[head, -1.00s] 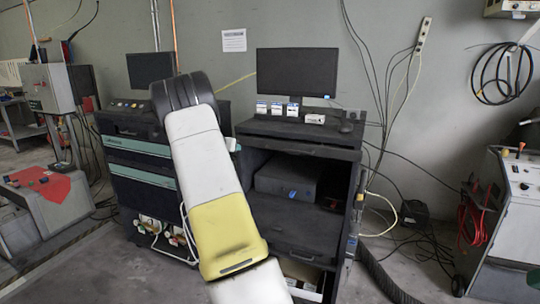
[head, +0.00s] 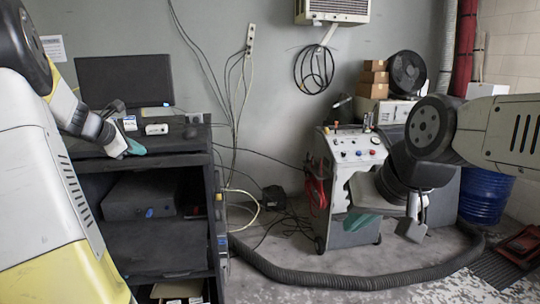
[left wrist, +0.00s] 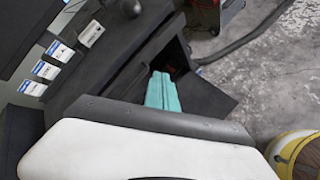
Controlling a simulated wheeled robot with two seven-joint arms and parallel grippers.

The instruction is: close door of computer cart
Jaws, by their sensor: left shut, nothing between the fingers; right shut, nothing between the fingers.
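The black computer cart (head: 196,160) stands at the left in the head view, its front open onto shelves with a dark computer case (head: 140,196). An upright dark panel edge (head: 218,235) runs down its right side; I cannot tell whether this is the door. My left gripper (head: 133,147), with teal fingers, is shut and empty before the cart's top. In the left wrist view the teal fingers (left wrist: 160,91) point toward the cart, and a dark flat panel (left wrist: 207,97) shows beside them. My right gripper (head: 362,220) is shut and empty, far right of the cart.
A monitor (head: 125,81) stands on the cart. A grey wheeled machine (head: 350,155) with red cables stands behind my right gripper. A thick black hose (head: 350,283) curves across the floor. Some floor between cart and machine is clear, with loose cables near the wall.

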